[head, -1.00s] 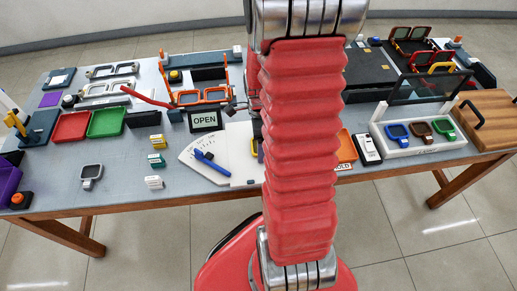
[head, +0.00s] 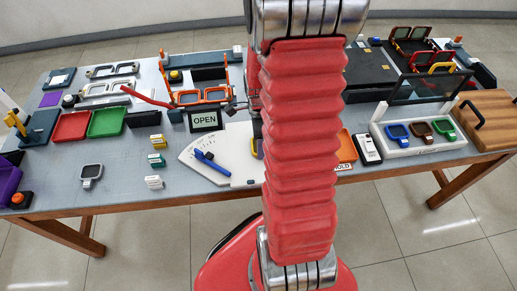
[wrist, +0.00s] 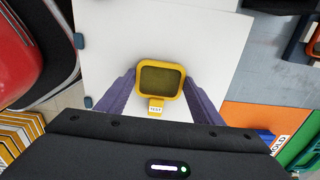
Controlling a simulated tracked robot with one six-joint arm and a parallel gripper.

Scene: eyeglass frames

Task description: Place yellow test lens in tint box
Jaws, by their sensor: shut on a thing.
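The yellow test lens (wrist: 161,80), a yellow-rimmed square with a dark olive pane and a tab marked TEST, is between the two purple fingers of my gripper (wrist: 160,88) in the wrist view. The fingers are shut on its sides, over a white surface. In the head view my red arm hides most of the gripper and lens. The likely tint box (head: 420,150) is a white tray at the right with a dark see-through lid raised. It holds a blue lens (head: 397,132), a brown lens (head: 421,130) and a green lens (head: 444,128) in a row.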

